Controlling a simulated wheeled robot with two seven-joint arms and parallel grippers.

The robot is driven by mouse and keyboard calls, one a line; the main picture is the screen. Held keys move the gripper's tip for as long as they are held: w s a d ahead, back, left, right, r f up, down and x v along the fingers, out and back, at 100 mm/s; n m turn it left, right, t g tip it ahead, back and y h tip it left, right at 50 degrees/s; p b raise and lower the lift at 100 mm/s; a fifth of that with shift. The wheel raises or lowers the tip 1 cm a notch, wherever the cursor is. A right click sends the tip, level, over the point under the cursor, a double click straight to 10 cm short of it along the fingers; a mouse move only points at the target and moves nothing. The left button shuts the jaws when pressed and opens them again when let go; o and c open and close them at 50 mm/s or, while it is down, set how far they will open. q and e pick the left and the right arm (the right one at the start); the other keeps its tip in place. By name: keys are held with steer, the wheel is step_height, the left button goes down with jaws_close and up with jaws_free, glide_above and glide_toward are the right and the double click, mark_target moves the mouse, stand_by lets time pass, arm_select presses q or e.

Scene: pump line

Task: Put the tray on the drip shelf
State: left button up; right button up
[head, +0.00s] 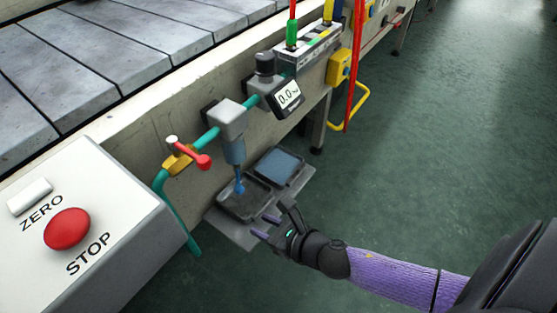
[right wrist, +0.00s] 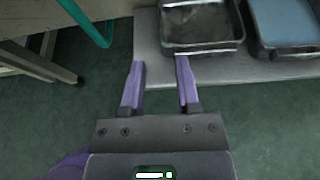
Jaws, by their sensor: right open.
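The drip shelf (head: 234,232) is a grey plate low against the wall of the line. A dark, empty-looking tray (head: 243,207) sits on it, below a blue-tipped nozzle. A second tray with a blue surface (head: 281,166) sits beside it on the shelf, farther along. My right gripper (head: 266,227) is open at the shelf's front edge, close to the dark tray. In the right wrist view the open fingers (right wrist: 160,64) point at the shelf (right wrist: 150,45). The right finger's tip is just short of the dark tray's rim (right wrist: 202,48); I cannot tell whether they touch.
A teal pipe (head: 162,192) with a red-handled valve (head: 190,155) runs along the wall above the shelf. A gauge (head: 287,98) reads 0.0. A white box with a red STOP button (head: 67,229) stands at the left. Green floor to the right is clear.

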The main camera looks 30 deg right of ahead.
steer(key=s+d+f+m+g+h, duration=0.3)
steer(key=s+d+f+m+g, duration=0.1)
steer(key=s+f+m, duration=0.6)
steer(key=s+d+f+m+g+h, duration=0.2)
steer(key=s+d+f+m+g, duration=0.25)
steer(key=s+f+m, duration=0.55)
steer(key=s+a+m+g, duration=0.1)
steer(key=s+m+g, duration=0.2)
steer(key=s+m, duration=0.5)
steer(key=s+a+f+m+g, duration=0.1)
steer(key=s+m+g, duration=0.3)
steer(key=s+m, duration=0.5)
steer(key=s, duration=1)
steer(key=shift+s+a+f+h+p, duration=0.15)
steer(key=shift+s+a+h+p, duration=0.1)
steer(key=shift+h+p, duration=0.05)
steer(key=shift+w, duration=0.1)
